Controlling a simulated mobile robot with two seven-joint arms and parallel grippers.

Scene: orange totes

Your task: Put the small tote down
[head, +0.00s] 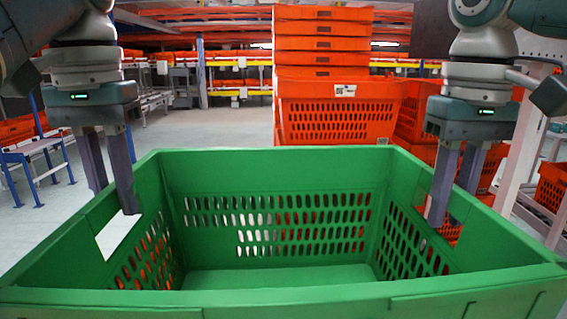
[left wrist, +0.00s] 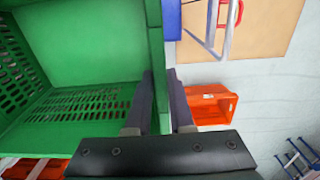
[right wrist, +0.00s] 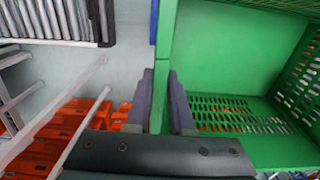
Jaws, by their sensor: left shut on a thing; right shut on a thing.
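A green tote (head: 275,167) with slotted walls fills the front of the head view; its inside is empty. My left gripper (head: 112,200) is shut on the tote's left wall above the handle cutout, one finger inside and one outside. The left wrist view shows the green wall (left wrist: 157,60) between the fingers (left wrist: 163,100). My right gripper (head: 450,208) is shut on the right wall in the same way. In the right wrist view the wall (right wrist: 166,40) runs between its fingers (right wrist: 167,100). The tote looks level. Its underside is hidden.
A tall stack of orange totes (head: 338,88) stands right behind the green tote, with more orange totes (head: 412,110) to its right. A blue-legged stand (head: 35,155) is at the left. Open grey floor (head: 205,130) shows left of the stack. A white frame (head: 530,140) is at right.

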